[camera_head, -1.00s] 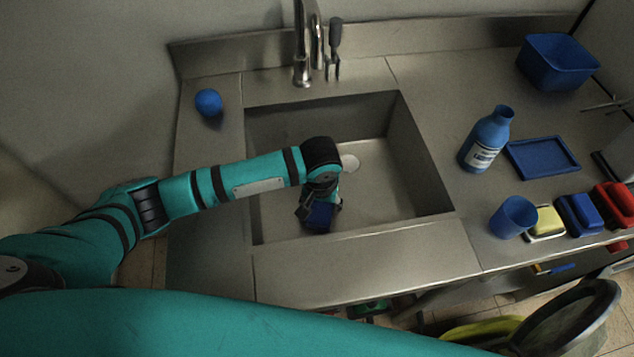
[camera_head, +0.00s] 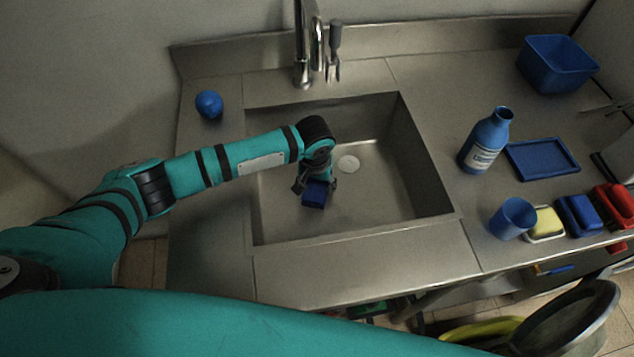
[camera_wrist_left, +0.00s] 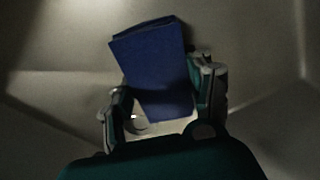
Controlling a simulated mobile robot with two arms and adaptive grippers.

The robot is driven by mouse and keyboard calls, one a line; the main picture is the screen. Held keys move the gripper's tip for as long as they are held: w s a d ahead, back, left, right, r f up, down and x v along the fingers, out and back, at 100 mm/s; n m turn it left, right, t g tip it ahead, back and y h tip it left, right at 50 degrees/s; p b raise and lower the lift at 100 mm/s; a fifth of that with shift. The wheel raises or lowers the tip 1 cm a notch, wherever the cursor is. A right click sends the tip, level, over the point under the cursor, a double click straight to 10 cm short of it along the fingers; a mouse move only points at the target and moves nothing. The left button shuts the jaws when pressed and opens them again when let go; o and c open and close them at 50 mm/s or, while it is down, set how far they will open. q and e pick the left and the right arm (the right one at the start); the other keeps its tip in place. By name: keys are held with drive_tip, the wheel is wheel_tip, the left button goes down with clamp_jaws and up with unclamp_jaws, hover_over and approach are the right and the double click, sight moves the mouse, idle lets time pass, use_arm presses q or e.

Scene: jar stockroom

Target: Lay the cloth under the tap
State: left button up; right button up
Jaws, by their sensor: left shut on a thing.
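My left gripper (camera_head: 315,187) is inside the sink basin, shut on a folded dark blue cloth (camera_head: 313,196). In the left wrist view the cloth (camera_wrist_left: 153,66) sits between the two fingers (camera_wrist_left: 165,105) and sticks out beyond them, slightly tilted. The tap (camera_head: 303,50) stands at the back edge of the sink (camera_head: 385,205), behind my gripper. I cannot tell whether the cloth touches the basin floor. My right gripper is not in view.
A blue ball-like object (camera_head: 209,104) lies left of the sink. On the right counter stand a blue bottle (camera_head: 484,143), a blue tray (camera_head: 542,158), a blue cup (camera_head: 513,218), a yellow sponge (camera_head: 546,223) and a blue tub (camera_head: 556,64). The basin's right part is clear.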

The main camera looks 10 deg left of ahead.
sight(316, 187)
use_arm(q)
drive_tip(key=o, duration=1.2)
drive_tip(key=shift+o, duration=0.2)
drive_tip(key=shift+r, duration=0.1)
drive_tip(key=r, duration=0.7)
drive_tip(key=shift+s+r, duration=0.3)
drive_tip(key=shift+s, duration=0.1)
